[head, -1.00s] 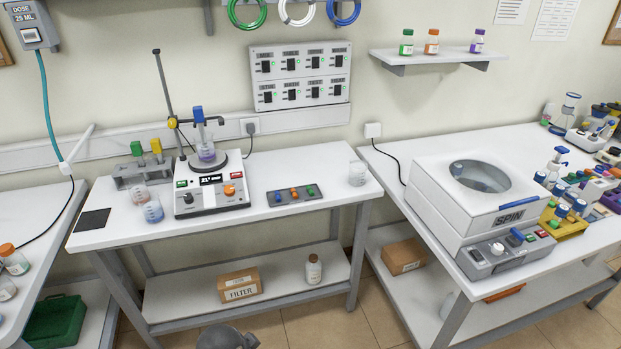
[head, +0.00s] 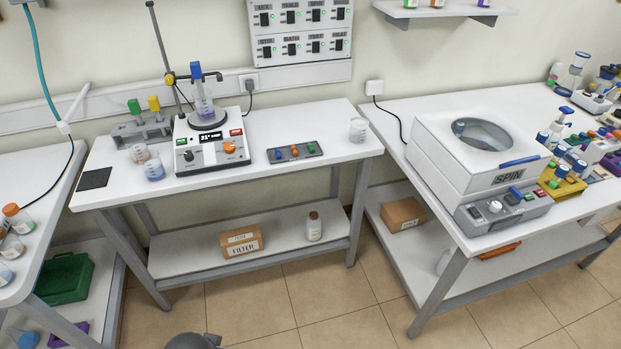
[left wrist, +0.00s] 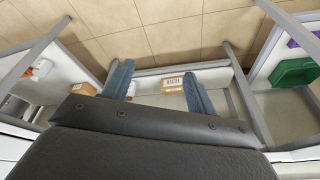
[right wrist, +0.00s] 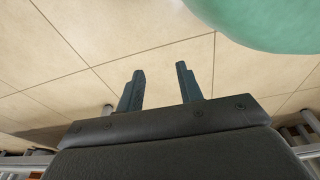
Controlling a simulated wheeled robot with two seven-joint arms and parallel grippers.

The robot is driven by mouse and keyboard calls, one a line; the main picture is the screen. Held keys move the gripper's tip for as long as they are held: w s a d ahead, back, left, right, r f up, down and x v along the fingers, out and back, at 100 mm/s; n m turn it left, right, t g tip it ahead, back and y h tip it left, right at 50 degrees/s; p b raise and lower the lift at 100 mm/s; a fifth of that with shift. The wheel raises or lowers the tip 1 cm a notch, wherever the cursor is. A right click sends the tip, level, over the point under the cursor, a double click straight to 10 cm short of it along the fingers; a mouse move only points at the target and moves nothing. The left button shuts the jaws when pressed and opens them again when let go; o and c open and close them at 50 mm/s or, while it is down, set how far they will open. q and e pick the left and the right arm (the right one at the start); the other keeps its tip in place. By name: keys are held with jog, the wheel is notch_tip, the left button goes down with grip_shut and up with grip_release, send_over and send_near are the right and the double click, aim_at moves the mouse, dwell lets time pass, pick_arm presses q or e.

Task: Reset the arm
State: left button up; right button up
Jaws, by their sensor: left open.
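My left gripper (left wrist: 157,85) shows in the left wrist view with its two blue-grey fingers wide apart and nothing between them. Beyond it are the floor and the table's lower shelf, at a distance. My right gripper (right wrist: 163,84) shows in the right wrist view with its fingers apart and nothing between them, over bare floor tiles. Neither gripper shows in the head view. Only a grey rounded part of mine is at the bottom edge there.
The middle table (head: 320,175) bears a hotplate stirrer (head: 213,150) with a beaker on it. A white centrifuge (head: 455,165) stands on the right table. A FILTER box (head: 241,244) lies on the lower shelf. A green rounded thing (right wrist: 265,18) is near the right gripper. The floor in front is clear.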

pick_arm(q)
notch_tip(320, 180, down, 28)
jog(key=w+d+g+b, duration=0.1)
jog(key=w+d+b, duration=0.1)
jog(key=s+f+b, duration=0.1)
jog(key=s+f, duration=0.3)
jog(key=f, duration=0.7)
jog(key=s+f+b, duration=0.1)
jog(key=s+f, duration=0.3)
jog(key=f, duration=0.7)
jog(key=shift+s+f+g, duration=0.3)
jog(key=shift+f+g, duration=0.1)
pick_arm(e)
jog(key=w+a+r, duration=0.3)
jog(key=w+r, duration=0.1)
jog(key=r, duration=0.3)
jog(key=shift+w+a, duration=0.25)
jog(key=shift+w, duration=0.1)
pick_arm(q)
jog(key=shift+a, duration=0.1)
pick_arm(e)
jog(key=shift+w, duration=0.1)
jog(key=shift+s, duration=0.2)
jog(key=shift+a, duration=0.1)
